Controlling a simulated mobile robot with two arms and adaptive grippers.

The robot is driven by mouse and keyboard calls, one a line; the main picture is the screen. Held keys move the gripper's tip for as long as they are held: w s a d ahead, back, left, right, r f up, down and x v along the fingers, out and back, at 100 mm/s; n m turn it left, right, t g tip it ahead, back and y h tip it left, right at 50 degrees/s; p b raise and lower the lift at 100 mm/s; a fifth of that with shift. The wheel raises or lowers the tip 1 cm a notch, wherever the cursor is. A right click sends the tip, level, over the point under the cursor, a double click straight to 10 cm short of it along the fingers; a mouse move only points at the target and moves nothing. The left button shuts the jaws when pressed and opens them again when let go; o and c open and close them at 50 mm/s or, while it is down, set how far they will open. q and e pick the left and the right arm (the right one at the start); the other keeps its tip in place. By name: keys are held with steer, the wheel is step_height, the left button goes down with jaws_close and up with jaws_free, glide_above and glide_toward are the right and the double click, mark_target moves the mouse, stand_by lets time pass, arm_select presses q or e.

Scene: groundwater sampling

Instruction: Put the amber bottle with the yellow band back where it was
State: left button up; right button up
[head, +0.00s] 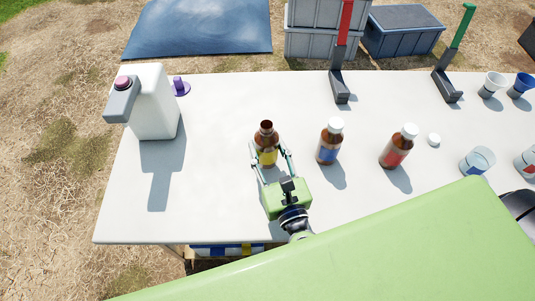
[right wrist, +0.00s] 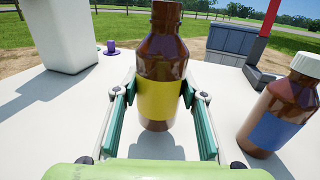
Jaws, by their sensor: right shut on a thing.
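The amber bottle with the yellow band (head: 266,137) is upright at the left-middle of the white table (head: 220,100). It has no white cap on its neck. My right gripper (head: 268,153) is shut on it, with one finger on each side at the yellow band. The right wrist view shows the same bottle (right wrist: 160,55) between the fingers. Its base is at or very near the tabletop; I cannot tell if it touches. My left gripper is not in view.
White-capped amber bottles with a blue band (head: 329,143) and a red band (head: 398,147) stand to the right. A loose white cap (head: 433,139), cups (head: 477,160) and red (head: 345,22) and green (head: 463,27) levers are farther right. A white jug (head: 153,105) stands left.

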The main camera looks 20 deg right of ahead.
mark_target(270, 163)
steer(key=shift+f, duration=1.5)
steer(key=shift+f+b, duration=0.2)
steer(key=shift+b, duration=0.15)
steer(key=o, duration=1.4)
steer(key=shift+r, duration=0.1)
